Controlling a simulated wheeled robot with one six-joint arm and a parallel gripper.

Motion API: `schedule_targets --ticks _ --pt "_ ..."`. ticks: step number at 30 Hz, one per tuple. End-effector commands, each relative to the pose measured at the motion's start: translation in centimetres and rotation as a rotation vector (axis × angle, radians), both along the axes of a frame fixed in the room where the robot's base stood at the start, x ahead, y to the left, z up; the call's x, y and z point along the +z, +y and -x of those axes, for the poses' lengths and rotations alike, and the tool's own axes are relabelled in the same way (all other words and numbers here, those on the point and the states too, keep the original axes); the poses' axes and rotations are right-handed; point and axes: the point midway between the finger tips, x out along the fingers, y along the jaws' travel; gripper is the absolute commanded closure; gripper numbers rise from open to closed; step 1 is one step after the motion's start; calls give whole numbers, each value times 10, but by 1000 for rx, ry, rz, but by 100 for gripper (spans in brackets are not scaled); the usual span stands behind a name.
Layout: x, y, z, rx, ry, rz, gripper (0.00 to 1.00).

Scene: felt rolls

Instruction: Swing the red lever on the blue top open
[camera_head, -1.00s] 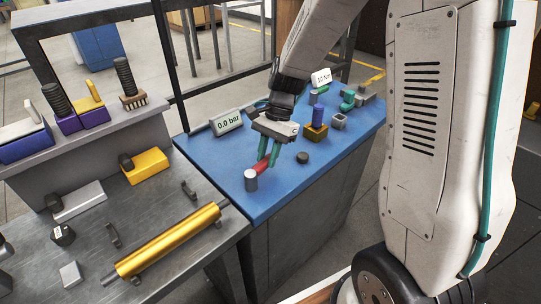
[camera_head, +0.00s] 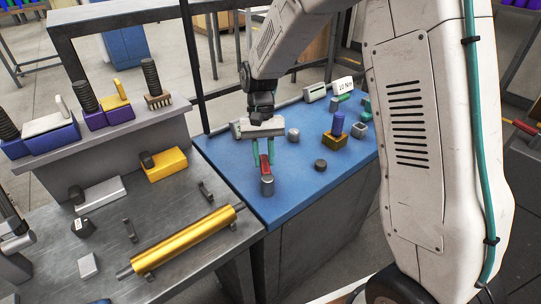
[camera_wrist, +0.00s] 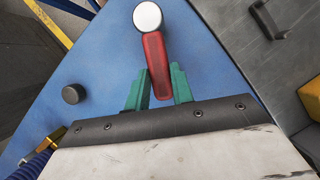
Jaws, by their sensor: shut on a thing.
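The red lever (camera_head: 264,161) lies over the blue top (camera_head: 305,178) near its front left corner. It extends from a grey round post (camera_head: 267,186) toward the back of the top. My gripper (camera_head: 264,158) reaches down from behind, its teal fingers on both sides of the lever's free end. In the wrist view, the lever (camera_wrist: 155,62) runs down from its pale round cap (camera_wrist: 147,16) to between the fingertips (camera_wrist: 158,82). The jaws are shut on it. My gripper partly hides the lever's far end in the head view.
A dark round knob (camera_head: 320,165) and a grey cylinder (camera_head: 293,134) stand right of the lever. A grey bench with a gold roll (camera_head: 187,240) adjoins at the left.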

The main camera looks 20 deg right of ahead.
Motion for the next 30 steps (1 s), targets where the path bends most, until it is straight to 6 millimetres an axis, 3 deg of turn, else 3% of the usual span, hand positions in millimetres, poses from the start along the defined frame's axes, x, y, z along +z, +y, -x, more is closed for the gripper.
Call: schedule_targets --ticks 12,27,28,30 --pt "2 12 -4 168 -8 -1 100" --pt "2 14 -4 187 -9 -1 100" --pt "2 14 -4 187 -9 -1 74" --pt "2 14 -4 186 -8 -1 55"
